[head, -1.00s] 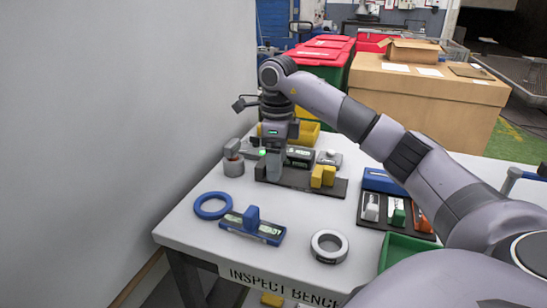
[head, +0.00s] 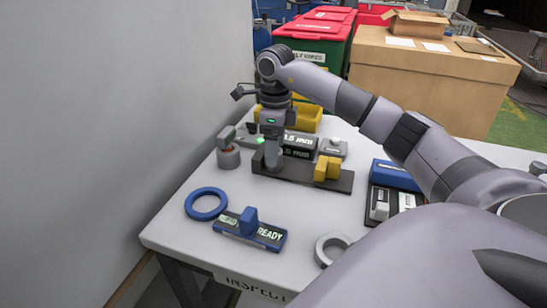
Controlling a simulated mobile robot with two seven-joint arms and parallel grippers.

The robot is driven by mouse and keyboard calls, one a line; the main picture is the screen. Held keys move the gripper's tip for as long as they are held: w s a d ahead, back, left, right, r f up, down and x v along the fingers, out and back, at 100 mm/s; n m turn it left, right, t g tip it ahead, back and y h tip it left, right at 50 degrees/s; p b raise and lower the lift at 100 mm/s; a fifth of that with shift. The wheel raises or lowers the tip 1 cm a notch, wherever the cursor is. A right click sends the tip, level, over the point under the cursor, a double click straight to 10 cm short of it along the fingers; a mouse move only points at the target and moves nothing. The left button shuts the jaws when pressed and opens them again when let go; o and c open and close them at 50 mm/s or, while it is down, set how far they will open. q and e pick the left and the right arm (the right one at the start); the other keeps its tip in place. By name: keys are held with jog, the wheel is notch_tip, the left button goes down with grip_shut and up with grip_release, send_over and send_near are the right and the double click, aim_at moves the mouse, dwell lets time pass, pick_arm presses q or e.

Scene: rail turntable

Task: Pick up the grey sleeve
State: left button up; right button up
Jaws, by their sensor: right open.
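A grey ring (head: 320,248), the piece that looks most like a sleeve, lies flat near the bench's front edge, partly hidden by my right arm. My right gripper (head: 272,162) points down at the left end of a black rack (head: 300,176), well behind and left of the ring. It is open; the fingers overlap in this view, and I cannot tell whether anything stands between them. A yellow block piece (head: 327,170) sits on the rack to its right. My left gripper is not in view.
A blue ring (head: 206,203) and a blue block on a display marked READY (head: 250,230) lie at front left. A grey cylindrical device (head: 228,152) stands left of the rack, a yellow bin (head: 308,116) behind. A wall bounds the left.

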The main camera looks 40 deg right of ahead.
notch_tip(320, 180, down, 3)
jog(key=shift+f, duration=0.15)
jog(key=c, duration=1.3)
jog(key=shift+r, duration=0.2)
